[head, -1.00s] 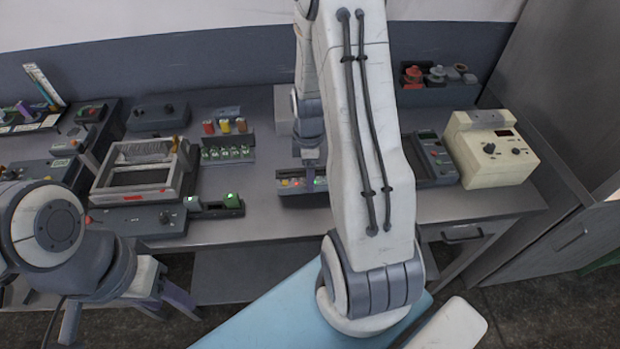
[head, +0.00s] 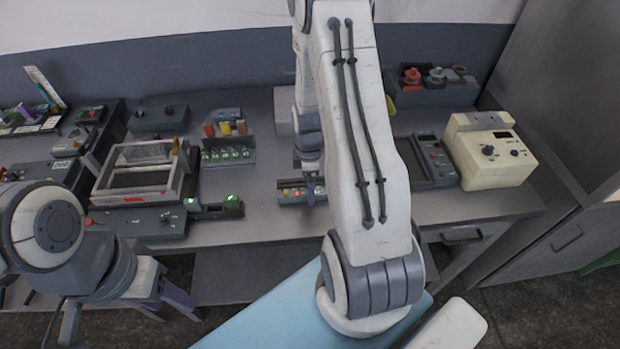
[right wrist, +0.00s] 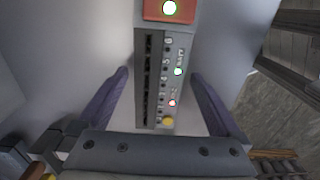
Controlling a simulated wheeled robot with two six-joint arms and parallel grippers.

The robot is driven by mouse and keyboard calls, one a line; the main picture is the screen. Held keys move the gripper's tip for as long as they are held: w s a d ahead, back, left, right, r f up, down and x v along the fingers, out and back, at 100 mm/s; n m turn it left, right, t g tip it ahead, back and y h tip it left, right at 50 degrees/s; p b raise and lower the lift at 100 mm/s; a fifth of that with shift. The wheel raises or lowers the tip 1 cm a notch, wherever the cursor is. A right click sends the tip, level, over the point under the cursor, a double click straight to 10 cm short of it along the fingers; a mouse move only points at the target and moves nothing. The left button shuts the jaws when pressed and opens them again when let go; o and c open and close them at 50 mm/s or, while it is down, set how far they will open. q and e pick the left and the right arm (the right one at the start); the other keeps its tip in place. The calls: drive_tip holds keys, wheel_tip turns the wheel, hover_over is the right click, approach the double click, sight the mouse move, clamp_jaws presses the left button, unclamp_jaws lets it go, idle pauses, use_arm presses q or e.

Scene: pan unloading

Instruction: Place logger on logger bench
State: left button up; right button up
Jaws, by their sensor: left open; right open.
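A narrow grey device with a row of dark slots, small numbers and coloured lights, which looks like the logger, lies on the bench (head: 262,215) near its front edge. It shows in the head view (head: 290,194) and in the right wrist view (right wrist: 158,85). My right gripper (right wrist: 160,76) is open, with one purple finger on each side of the device and visible gaps between. In the head view my right gripper (head: 311,187) is partly hidden by my arm. My left gripper (head: 128,310) is open and empty, low at the left, in front of the bench.
A framed tray unit (head: 140,200), a small unit with green lights (head: 216,207) and a rack of coloured parts (head: 228,150) stand left of the device. A handheld meter (head: 433,160) and a cream instrument (head: 490,150) stand right. Bare bench lies around the device.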

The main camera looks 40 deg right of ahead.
wheel_tip(320, 180, up, 12)
drive_tip(key=b, duration=0.2)
drive_tip(key=s+a+r+m, duration=0.1)
drive_tip(key=s+a+r, duration=0.15)
drive_tip(key=a, duration=0.75)
drive_tip(key=s+a+r+m, duration=0.1)
drive_tip(key=s+a+r, duration=0.15)
drive_tip(key=a, duration=0.75)
drive_tip(key=s+a+r+m+y, duration=0.1)
drive_tip(key=s+a+r+m, duration=0.1)
drive_tip(key=s+a, duration=0.6)
drive_tip(key=s, duration=0.4)
drive_tip(key=shift+s+r, duration=0.15)
drive_tip(key=shift+r, duration=0.1)
